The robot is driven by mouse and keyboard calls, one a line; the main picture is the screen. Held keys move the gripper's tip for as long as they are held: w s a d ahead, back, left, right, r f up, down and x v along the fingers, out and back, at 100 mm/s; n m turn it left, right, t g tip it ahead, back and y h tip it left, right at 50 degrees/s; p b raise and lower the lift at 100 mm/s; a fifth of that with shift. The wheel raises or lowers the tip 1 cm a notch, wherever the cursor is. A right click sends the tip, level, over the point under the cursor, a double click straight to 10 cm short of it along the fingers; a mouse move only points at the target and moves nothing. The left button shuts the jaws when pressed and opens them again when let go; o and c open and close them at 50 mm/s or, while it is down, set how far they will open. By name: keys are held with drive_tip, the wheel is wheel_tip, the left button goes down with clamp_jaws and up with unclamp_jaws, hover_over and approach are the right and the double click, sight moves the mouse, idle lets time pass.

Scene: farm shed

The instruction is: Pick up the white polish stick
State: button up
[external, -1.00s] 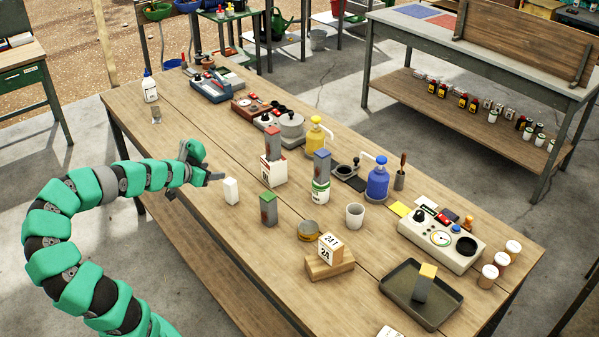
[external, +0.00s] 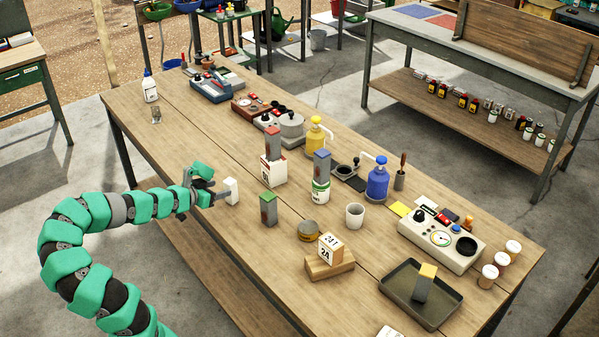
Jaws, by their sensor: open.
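The white polish stick (external: 232,191) is a small white upright block. It stands on the wooden table (external: 190,160) near its left edge. My gripper (external: 221,194) has come in from the left, low over the table edge, and its fingers reach up to the stick. The jaws are open. I cannot tell from this view whether the fingers are on both sides of the stick or touching it.
A grey-green block (external: 268,210) stands to the right of the stick. The table around the stick is clear.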

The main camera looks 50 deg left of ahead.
sight(226, 187)
drive_tip(key=shift+x, duration=1.15)
drive_tip(key=shift+w+a+f, duration=0.1)
drive_tip(key=shift+w+f, duration=0.2)
drive_tip(key=shift+w, duration=0.2)
drive_tip(key=shift+b+x, duration=1.05)
drive_tip(key=shift+x, duration=1.5)
drive_tip(key=c, duration=1.1)
